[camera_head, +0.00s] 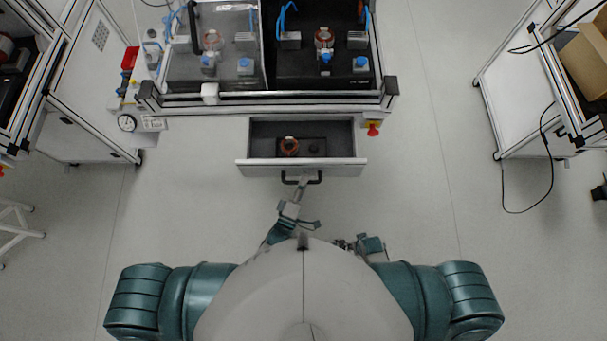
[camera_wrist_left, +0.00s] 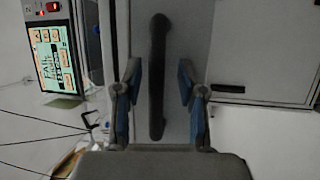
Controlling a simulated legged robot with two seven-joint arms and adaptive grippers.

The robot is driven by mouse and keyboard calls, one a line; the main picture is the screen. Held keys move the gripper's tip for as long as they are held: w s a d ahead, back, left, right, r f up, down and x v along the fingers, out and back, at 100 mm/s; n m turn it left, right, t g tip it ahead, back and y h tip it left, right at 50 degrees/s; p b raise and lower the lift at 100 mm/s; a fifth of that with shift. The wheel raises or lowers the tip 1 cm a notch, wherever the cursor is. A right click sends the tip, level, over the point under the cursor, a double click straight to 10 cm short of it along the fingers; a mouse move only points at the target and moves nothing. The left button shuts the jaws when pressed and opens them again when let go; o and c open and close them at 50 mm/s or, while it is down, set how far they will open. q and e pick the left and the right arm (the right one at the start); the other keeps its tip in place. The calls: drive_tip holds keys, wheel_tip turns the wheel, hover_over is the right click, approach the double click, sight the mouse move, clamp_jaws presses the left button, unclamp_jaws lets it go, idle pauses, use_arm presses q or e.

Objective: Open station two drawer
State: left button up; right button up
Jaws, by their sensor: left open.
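The station drawer (camera_head: 300,169) stands pulled out from the front of the middle bench, its inside showing from above.
The bench top (camera_head: 375,98) carries two test trays with blue-capped parts. Other benches stand at far left and right. Floor on both sides of the drawer is clear.

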use_arm(q)
drive_tip(key=v, duration=1.2)
drive_tip(key=shift+d, duration=0.2)
use_arm(e)
drive_tip(key=shift+a, duration=0.15)
use_arm(q)
drive_tip(key=shift+a+f, duration=0.1)
drive_tip(key=shift+a, duration=0.2)
use_arm(e)
drive_tip(key=shift+a+r, duration=0.1)
drive_tip(key=shift+a, duration=0.2)
